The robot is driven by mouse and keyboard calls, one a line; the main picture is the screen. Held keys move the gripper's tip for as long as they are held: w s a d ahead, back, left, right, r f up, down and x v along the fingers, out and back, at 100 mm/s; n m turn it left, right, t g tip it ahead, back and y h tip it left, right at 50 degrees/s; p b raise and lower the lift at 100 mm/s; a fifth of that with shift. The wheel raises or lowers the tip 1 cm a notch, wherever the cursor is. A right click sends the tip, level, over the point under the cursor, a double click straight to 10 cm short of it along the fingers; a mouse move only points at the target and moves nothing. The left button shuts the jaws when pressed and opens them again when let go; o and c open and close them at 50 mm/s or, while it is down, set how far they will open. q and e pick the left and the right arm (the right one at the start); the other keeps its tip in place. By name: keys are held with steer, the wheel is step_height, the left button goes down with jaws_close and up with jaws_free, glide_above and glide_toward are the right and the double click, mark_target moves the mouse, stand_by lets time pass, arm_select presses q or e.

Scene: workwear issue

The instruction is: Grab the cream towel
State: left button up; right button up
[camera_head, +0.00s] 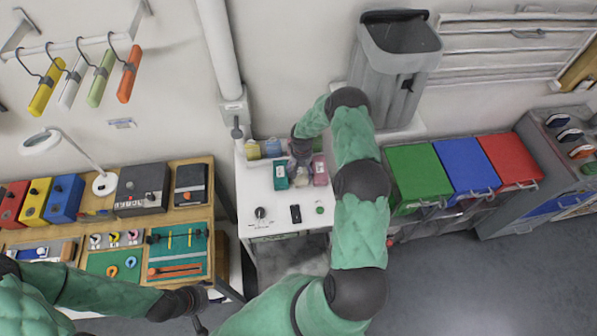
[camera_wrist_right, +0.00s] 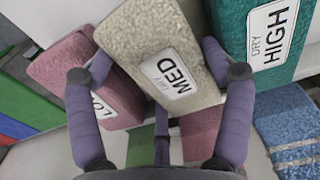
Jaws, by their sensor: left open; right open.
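The cream towel (camera_wrist_right: 150,38) carries a "DRY MED" label and stands tilted in the right wrist view. The two purple fingers of my right gripper (camera_wrist_right: 157,62) are open, one on each side of it. I cannot tell whether they touch it. In the head view, the cream towel (camera_head: 304,172) is mostly hidden under my right gripper (camera_head: 301,160), above the white table. My left gripper (camera_head: 200,312) is open and empty at the bottom, near the workbench's front edge.
A pink towel (camera_wrist_right: 75,72) labelled "LOW" and a teal towel (camera_wrist_right: 262,45) labelled "DRY HIGH" flank the cream one closely. Blue and yellow (camera_head: 252,149) items stand behind on the white table (camera_head: 262,190).

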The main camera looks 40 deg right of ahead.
steer(key=shift+f, duration=0.1)
steer(key=c, duration=0.9)
